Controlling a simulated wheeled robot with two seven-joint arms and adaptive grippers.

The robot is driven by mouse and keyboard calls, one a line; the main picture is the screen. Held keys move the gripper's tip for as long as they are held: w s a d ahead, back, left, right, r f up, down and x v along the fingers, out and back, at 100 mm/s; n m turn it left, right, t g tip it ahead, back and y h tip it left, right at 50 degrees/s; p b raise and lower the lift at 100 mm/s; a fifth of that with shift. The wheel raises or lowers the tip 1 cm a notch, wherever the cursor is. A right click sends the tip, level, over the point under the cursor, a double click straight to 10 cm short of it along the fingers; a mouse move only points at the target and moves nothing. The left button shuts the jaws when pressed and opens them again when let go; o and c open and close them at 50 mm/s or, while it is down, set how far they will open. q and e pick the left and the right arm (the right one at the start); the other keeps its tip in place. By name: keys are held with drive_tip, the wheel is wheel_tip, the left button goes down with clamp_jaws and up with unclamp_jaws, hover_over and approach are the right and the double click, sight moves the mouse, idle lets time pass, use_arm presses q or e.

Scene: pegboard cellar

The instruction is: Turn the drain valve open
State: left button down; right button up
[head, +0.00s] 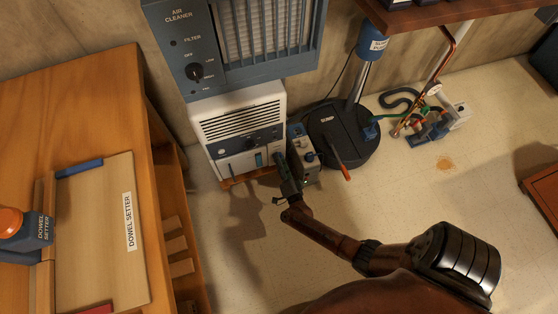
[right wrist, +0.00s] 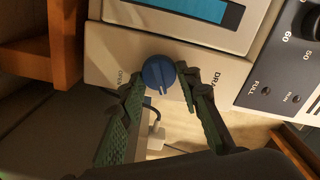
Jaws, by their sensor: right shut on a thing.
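The drain valve is a round blue knob (right wrist: 157,72) with a ridge across it, on a pale panel in the right wrist view. Printed beside it are "OPEN" on the left and a partly covered word starting "DRA" on the right. The ridge runs roughly up and down in that picture. My right gripper (right wrist: 160,86) has one fingertip on each side of the knob and is shut on it. In the head view my right gripper (head: 281,162) is at the lower right front of the white dehumidifier (head: 240,125) and hides the knob. My left gripper is not in view.
A grey box (head: 303,150) stands close right of my gripper. Beyond it is a dark sump lid (head: 345,135) with a red-orange handle (head: 342,165). A wooden bench (head: 115,80) is at the left. The floor at the right is mostly open.

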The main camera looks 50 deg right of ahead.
drive_tip(key=m, duration=0.5)
drive_tip(key=shift+a+f+m, duration=0.1)
drive_tip(key=shift+f+m, duration=0.1)
drive_tip(key=shift+m, duration=0.1)
idle(0.5)
drive_tip(key=o, duration=1.1)
drive_tip(key=v, duration=1.2)
drive_tip(key=shift+s, duration=0.15)
